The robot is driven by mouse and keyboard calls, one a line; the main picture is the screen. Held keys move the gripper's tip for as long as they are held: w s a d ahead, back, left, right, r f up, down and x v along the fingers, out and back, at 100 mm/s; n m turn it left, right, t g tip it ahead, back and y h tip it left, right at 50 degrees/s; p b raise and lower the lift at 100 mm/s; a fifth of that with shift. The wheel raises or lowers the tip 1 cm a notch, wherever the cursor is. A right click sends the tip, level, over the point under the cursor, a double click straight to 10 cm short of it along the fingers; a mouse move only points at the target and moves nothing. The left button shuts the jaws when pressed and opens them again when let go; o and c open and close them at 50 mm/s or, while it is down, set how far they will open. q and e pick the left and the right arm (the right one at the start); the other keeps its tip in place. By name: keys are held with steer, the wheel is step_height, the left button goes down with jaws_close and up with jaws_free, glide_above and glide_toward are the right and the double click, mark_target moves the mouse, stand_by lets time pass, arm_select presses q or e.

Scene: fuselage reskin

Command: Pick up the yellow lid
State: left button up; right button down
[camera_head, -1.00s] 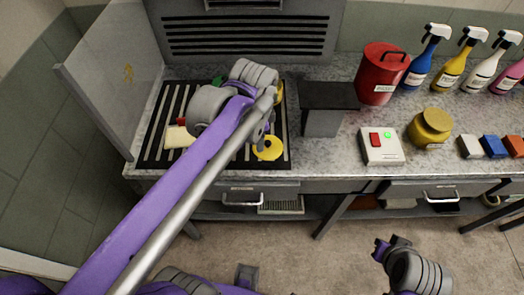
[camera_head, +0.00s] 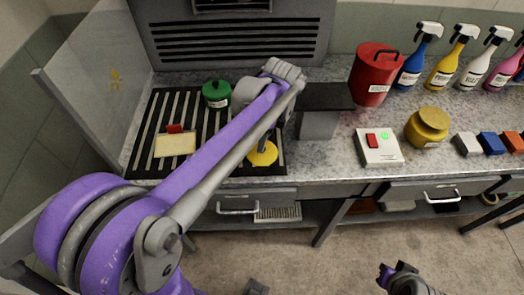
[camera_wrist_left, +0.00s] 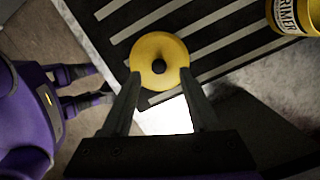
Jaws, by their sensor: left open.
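The yellow lid (camera_head: 263,153) lies on the black slatted grate near its front right edge. In the left wrist view it is a round yellow disc (camera_wrist_left: 172,48) with a dark spot at its centre. My left gripper (camera_wrist_left: 160,90) is open and empty, with the lid just beyond its fingertips and in line with the gap between them. In the head view my left arm partly covers the gripper and the area behind it. My right gripper (camera_head: 386,275) is low at the right, away from the counter; its jaw state is unclear.
On the grate (camera_head: 143,130) are a green lidded pot (camera_head: 216,94) and a pale yellow sponge-like block (camera_head: 175,145). A yellow jar labelled PRIMER (camera_wrist_left: 292,17) is near the lid. A dark stand (camera_head: 318,122), switch box (camera_head: 378,147), red canister (camera_head: 372,75) and yellow jar (camera_head: 427,127) stand right.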

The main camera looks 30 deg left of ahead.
mark_target(270, 153)
arm_select(q)
steer(key=shift+s+a+f, duration=0.1)
steer(key=shift+a+f, duration=0.05)
steer(key=shift+f, duration=0.65)
steer(key=shift+a+f, duration=0.15)
steer(key=shift+f, duration=0.6)
steer(key=shift+c, duration=0.3)
jaws_close()
